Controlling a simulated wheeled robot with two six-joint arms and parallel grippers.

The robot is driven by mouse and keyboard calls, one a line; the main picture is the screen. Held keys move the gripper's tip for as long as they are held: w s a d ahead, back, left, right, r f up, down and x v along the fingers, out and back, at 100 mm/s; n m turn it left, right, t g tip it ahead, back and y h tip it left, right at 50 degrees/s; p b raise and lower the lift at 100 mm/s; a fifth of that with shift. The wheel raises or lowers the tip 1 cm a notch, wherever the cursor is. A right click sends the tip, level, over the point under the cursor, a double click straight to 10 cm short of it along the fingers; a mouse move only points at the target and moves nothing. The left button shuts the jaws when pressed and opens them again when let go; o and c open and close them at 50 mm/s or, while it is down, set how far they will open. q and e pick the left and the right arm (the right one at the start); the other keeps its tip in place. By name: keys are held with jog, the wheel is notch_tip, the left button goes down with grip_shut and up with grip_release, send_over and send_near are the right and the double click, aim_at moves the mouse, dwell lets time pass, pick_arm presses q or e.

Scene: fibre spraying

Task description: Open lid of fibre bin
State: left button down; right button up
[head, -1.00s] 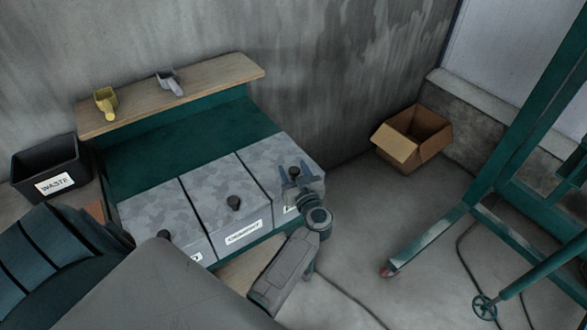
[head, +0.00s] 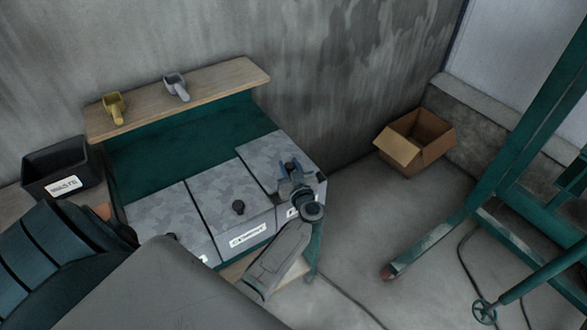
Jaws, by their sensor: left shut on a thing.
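Three grey mottled bins stand in a row on a green bench. My left gripper (head: 292,165) is over the right bin and shut on the dark knob (head: 291,169) of its lid (head: 268,151). This lid seems a little raised and shifted back from the middle one; the gap under it is hard to see. The right bin's label (head: 292,212) is mostly hidden by my gripper. The middle bin's lid (head: 220,192) is shut, with its knob (head: 238,207) free. The left bin's lid (head: 160,217) is partly hidden by my own body. My right gripper is not in view.
A wooden shelf (head: 222,83) behind the bins holds a yellow scoop (head: 114,106) and a grey scoop (head: 176,86). A black waste box (head: 55,168) is at left. An open carton (head: 430,135) and a green frame (head: 440,238) stand on the floor at right.

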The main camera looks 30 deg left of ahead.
pick_arm(q)
jog(key=shift+d, duration=0.15)
jog(key=c, duration=1.2)
grip_release()
jog(key=shift+o, duration=0.6)
jog(key=b+v, duration=0.2)
jog(key=v, duration=0.8)
jog(key=shift+s+d+b, duration=0.25)
jog(key=shift+d+b, duration=0.05)
